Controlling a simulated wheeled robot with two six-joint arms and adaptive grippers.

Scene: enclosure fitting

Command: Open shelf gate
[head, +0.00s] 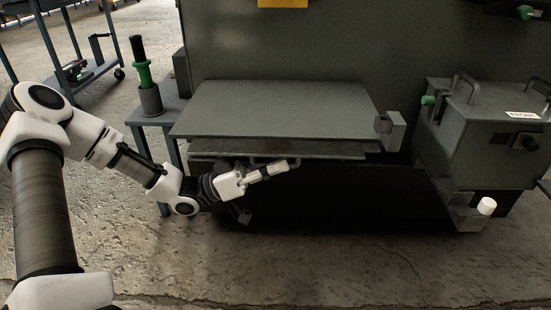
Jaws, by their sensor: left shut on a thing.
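The shelf (285,108) shows in the head view as a wide flat grey plate on the front of the large grey enclosure. A thinner grey panel edge, which looks like the shelf gate (345,152), lies just under it. My left gripper (287,166) is at the front edge of this panel, near its middle. Its fingers are shut on what looks like the gate's handle; the fingers hide most of it. My right gripper is not in view.
A grey box (485,135) with handles and a "FRONT" label stands at the right, with a white cylinder (487,205) below it. A small side table (165,118) holds a green-and-black tool (142,65) in a cup. The concrete floor (300,265) in front is clear.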

